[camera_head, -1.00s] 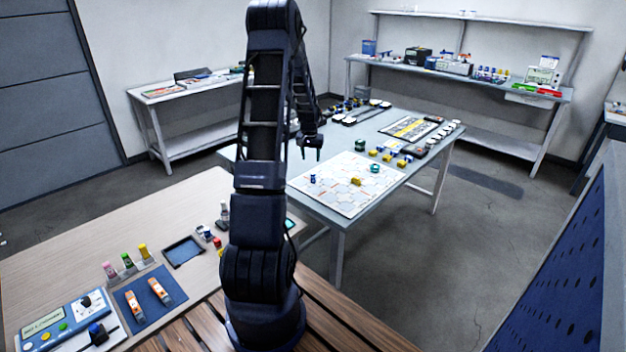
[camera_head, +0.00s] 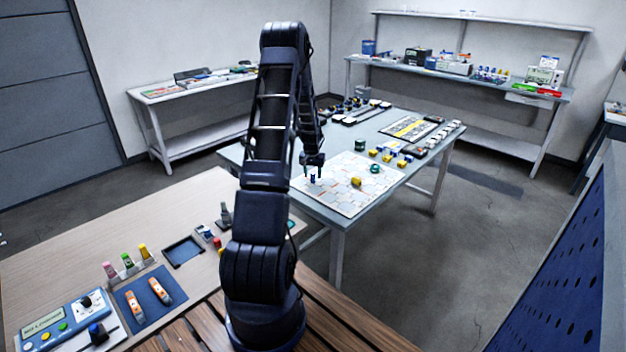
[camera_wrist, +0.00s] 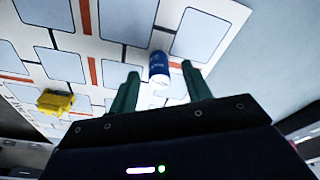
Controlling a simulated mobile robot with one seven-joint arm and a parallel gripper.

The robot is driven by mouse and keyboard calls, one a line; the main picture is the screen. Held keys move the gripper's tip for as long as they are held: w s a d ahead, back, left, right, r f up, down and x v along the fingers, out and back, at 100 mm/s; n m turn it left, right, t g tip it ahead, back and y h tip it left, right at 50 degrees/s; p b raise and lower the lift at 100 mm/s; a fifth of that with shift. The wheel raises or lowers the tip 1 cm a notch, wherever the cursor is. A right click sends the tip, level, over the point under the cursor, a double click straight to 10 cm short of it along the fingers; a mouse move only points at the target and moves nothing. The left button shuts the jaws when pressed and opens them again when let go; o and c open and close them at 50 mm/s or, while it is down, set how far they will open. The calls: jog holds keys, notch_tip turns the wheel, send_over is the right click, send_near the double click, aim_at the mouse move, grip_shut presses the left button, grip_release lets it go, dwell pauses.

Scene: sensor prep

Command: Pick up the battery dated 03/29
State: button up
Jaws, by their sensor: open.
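In the wrist view the blue cylinder (camera_wrist: 158,66) shows between the tips of my open gripper (camera_wrist: 160,78), apart from both fingers. Small print on it is too blurred to read. My gripper (camera_head: 312,160) is just above it in the head view. Two orange and white pieces, one (camera_head: 135,306) left of the other (camera_head: 160,291), lie on a blue mat (camera_head: 150,308) on the near bench. No date is legible on any piece.
A yellow piece (camera_head: 356,182) and a teal piece (camera_head: 375,168) sit on the same board. Several small pieces and dark trays fill the table's back. A blue device (camera_head: 48,324) and a dark tray (camera_head: 184,251) stand on the near bench.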

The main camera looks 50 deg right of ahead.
jog(key=shift+w+d+f, duration=0.1)
jog(key=shift+d+f, duration=0.05)
jog(key=shift+f, duration=0.8)
grip_shut()
jog(key=shift+r, duration=0.1)
